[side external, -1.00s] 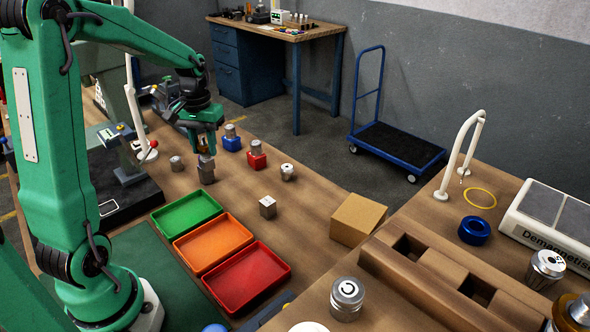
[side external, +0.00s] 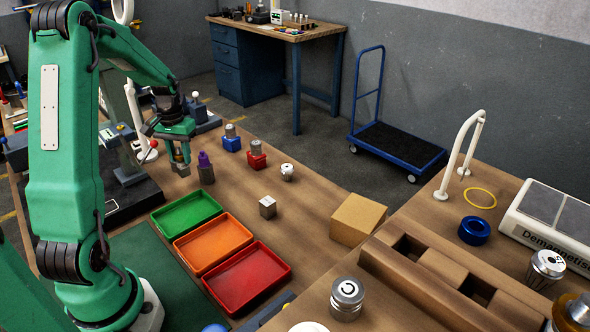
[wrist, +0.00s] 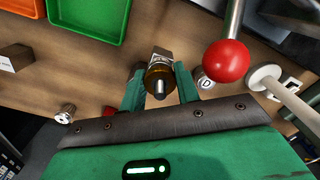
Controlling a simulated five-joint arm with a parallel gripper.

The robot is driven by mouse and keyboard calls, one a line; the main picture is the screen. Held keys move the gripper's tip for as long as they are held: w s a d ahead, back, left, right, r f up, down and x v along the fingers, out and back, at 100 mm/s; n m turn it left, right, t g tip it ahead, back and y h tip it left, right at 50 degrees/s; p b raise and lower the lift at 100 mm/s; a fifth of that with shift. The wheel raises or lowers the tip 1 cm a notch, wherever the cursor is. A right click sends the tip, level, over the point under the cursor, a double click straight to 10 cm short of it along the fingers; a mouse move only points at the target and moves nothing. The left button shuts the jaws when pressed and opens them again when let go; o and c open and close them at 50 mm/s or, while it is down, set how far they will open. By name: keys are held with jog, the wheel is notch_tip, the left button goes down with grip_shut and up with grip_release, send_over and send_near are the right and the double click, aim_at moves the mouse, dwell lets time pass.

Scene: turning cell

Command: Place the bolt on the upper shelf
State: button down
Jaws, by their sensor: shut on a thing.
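My gripper (side external: 181,153) is shut on a small metal piece (wrist: 158,82) with a dark amber collar and a pale tip. It shows between the two green fingers in the wrist view. I cannot tell whether this piece is the bolt. In the side view my gripper is low over the bench, left of a grey block with a purple top (side external: 204,160). The lower end of the held piece is partly hidden, and I cannot tell whether it touches the bench. No upper shelf can be made out in either view.
Green (side external: 186,232), orange (side external: 213,266) and red (side external: 247,304) trays lie nearer on the bench. Blue (side external: 231,145) and red (side external: 256,162) based parts stand right of my gripper. A red ball (wrist: 226,61) on a rod is close by. A cardboard box (side external: 357,219) lies farther right.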

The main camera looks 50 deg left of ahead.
aim_at(182, 165)
jog(key=shift+a+f, duration=0.1)
jog(key=shift+a, duration=0.05)
jog(key=shift+f, duration=1.95)
jog(key=shift+f, duration=0.1)
jog(key=c, duration=1)
grip_release()
jog(key=shift+c, duration=0.2)
notch_tip(182, 165, up, 12)
jog(key=shift+r, duration=0.1)
